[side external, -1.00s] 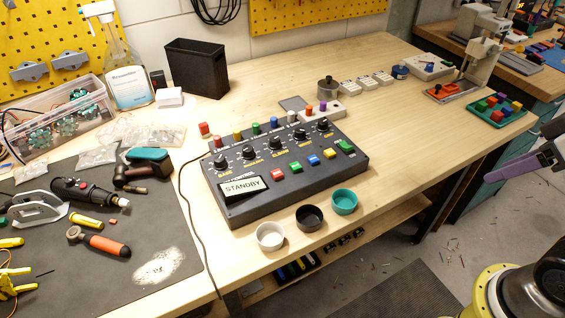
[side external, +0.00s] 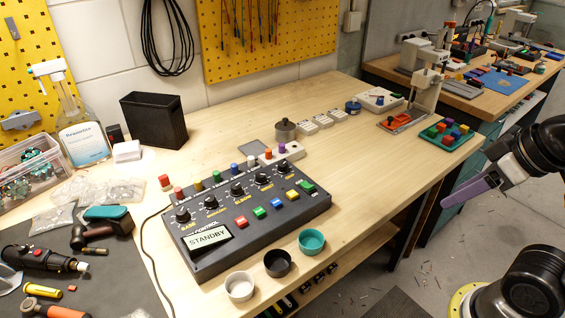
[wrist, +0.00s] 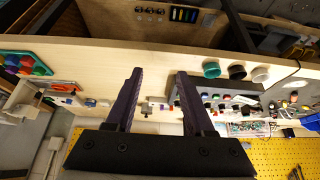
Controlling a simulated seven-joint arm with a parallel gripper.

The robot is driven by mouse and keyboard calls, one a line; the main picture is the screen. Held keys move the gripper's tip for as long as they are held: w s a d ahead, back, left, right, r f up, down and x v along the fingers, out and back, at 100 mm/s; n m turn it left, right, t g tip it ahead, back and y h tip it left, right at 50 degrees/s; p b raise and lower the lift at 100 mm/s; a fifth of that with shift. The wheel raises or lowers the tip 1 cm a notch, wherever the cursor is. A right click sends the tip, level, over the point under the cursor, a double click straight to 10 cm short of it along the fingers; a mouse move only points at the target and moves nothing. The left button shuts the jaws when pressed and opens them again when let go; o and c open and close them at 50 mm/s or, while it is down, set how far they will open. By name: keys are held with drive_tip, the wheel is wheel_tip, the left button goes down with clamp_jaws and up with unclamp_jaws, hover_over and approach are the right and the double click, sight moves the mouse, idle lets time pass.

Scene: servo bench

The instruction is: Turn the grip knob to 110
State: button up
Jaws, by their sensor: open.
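The dark control panel (side external: 235,245) lies on the bench with a row of several black knobs along its upper part and a display reading STANDBY (side external: 208,238). The rightmost black knob (side external: 284,167) appears to be the grip knob; its yellow label and pointer are too small to read. My gripper (side external: 447,202) hangs in the air at the right, well away from the panel. In the wrist view its two dark purple fingers (wrist: 159,76) are spread with nothing between them. The panel (wrist: 218,88) shows there beyond the right finger, with its knobs hard to make out.
White (side external: 239,287), black (side external: 277,263) and teal (side external: 312,241) cups stand before the panel. Coloured buttons (side external: 260,213) sit below the knobs and coloured pegs (side external: 234,169) behind them. A metal pot (side external: 285,131) stands behind. The bench right of the panel is clear.

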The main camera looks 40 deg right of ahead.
drive_tip(key=shift+o, duration=0.3)
drive_tip(key=shift+s+f+m, duration=0.15)
drive_tip(key=shift+s+m, duration=0.15)
drive_tip(key=shift+m, duration=0.1)
drive_tip(key=w+r+m, duration=0.4)
drive_tip(key=w+r, duration=0.3)
drive_tip(key=r, duration=0.5)
drive_tip(key=w+a+r+m+g, duration=0.25)
drive_tip(key=w+r, duration=0.25)
drive_tip(key=w, duration=0.7)
drive_tip(key=g, duration=0.3)
hover_over(283, 164)
wheel_tip(283, 164, down, 15)
drive_tip(key=shift+m, duration=0.45)
wheel_tip(283, 164, down, 13)
drive_tip(key=shift+c, duration=0.3)
clamp_jaws()
